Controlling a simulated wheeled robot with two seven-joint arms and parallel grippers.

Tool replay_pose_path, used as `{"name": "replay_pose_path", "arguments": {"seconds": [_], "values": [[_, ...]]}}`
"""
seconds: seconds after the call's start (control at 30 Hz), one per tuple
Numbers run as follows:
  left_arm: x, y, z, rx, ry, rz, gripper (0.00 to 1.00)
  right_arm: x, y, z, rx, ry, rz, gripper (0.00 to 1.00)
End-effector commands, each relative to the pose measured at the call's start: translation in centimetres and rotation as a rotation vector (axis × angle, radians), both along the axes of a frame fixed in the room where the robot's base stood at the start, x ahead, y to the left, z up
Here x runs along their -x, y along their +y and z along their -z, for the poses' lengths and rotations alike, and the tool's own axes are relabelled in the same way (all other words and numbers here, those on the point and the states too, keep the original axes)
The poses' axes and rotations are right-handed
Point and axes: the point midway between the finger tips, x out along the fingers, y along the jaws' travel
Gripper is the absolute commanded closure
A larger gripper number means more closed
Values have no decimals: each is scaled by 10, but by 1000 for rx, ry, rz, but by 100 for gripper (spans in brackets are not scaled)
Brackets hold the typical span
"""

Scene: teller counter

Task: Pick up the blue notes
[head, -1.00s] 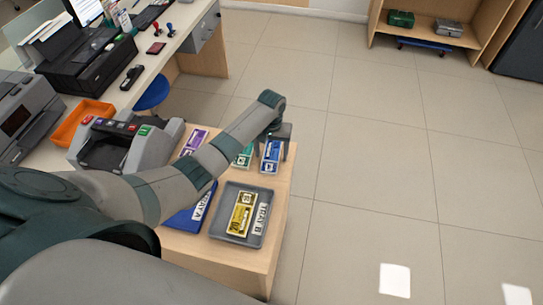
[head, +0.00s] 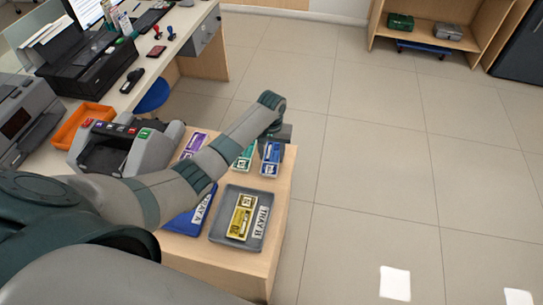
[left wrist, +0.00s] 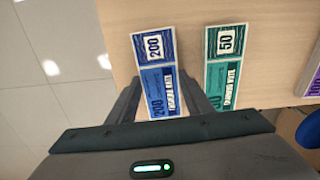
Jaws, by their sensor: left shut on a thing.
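The blue notes (head: 270,158), marked 200, lie at the right end of the note row on the wooden counter. My left gripper (head: 276,142) is over their far part. In the left wrist view the blue notes (left wrist: 158,75) sit between the two fingers of my left gripper (left wrist: 160,98), which is shut on them. I cannot tell whether they are clear of the wood. My right gripper is not in view.
Green notes (head: 244,156) lie just left of the blue ones, with purple notes (head: 194,143) further left. Grey tray B (head: 219,225) holds yellow notes (head: 242,214); blue tray A (head: 184,222) is partly behind my arm. A note-counting machine (head: 150,148) stands left.

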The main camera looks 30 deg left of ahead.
Motion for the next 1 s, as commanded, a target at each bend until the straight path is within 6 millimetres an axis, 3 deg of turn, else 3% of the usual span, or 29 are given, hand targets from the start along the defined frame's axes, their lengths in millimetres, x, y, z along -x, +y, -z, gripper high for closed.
{"name": "replay_pose_path", "arguments": {"seconds": [0.27,0.67,0.87,1.0], "values": [[-1,0,-34,0,-5,1,76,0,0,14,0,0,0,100],[36,-61,-73,2,-3,4,76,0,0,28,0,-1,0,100],[52,-85,-98,-2,-2,1,76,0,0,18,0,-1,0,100],[58,-95,-103,-1,-1,1,76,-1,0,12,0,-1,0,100]]}}
